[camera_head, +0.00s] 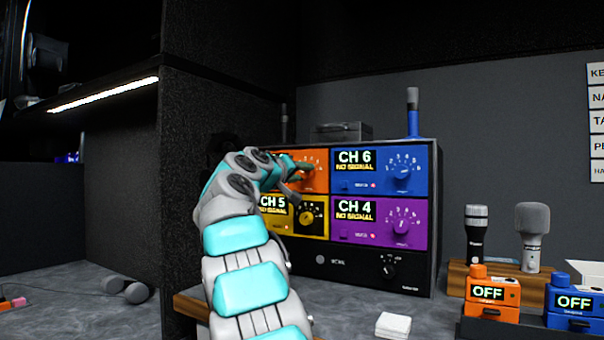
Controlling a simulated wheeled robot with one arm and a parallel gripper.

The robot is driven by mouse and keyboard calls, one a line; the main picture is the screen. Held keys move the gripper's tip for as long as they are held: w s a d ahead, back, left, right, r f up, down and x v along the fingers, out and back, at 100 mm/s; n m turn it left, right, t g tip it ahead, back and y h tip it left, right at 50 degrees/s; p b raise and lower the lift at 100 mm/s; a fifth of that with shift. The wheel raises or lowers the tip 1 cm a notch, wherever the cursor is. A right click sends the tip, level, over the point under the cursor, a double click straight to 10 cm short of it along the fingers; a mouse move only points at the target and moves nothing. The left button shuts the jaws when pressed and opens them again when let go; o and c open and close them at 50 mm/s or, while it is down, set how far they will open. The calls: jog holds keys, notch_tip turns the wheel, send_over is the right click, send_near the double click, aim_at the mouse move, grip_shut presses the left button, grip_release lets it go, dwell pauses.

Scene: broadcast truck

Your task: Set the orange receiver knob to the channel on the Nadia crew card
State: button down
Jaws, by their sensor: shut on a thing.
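The receiver rack stands on the counter with four coloured panels. The orange receiver panel (317,184) is at its upper left; my arm covers its left part, so its channel display is hidden. My gripper (303,172) is at this panel, shut on the orange receiver's knob, which is mostly hidden behind the fingers. The crew cards (597,98) on the back wall are cut off by the right edge. Only first letters show, one card starting "NA"; no channel can be read.
Blue (385,182), yellow (311,227) and purple (387,234) panels adjoin, reading CH 6, CH 5 and CH 4. Two microphones (534,236) stand in a wooden holder at right, behind orange (489,296) and blue (573,304) packs reading OFF. A white pad (393,325) lies in front.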

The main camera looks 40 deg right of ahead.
jog(key=shift+c, duration=2.2)
grip_release()
jog(key=b+v, duration=0.2)
jog(key=v, duration=0.6)
jog(key=shift+d, duration=0.1)
